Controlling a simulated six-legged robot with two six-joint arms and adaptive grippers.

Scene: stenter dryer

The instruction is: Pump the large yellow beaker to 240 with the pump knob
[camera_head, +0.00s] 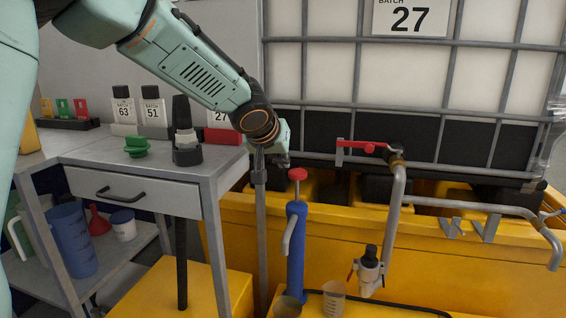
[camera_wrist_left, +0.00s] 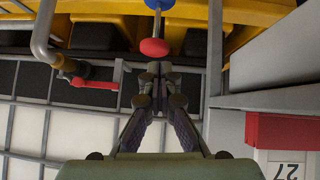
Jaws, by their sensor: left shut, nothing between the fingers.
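The blue pump (camera_head: 297,250) stands upright in front of the yellow basin, with a red round knob (camera_head: 298,174) on top. The knob also shows in the left wrist view (camera_wrist_left: 153,47), just past my fingertips. My left gripper (camera_head: 279,161) is shut and empty, above and slightly left of the knob in the head view. I cannot tell whether it touches the knob. My right gripper is out of view.
A grey pipe (camera_head: 396,210) with a red valve handle (camera_head: 362,146) stands right of the pump. A caged white tank (camera_head: 420,80) rises behind.

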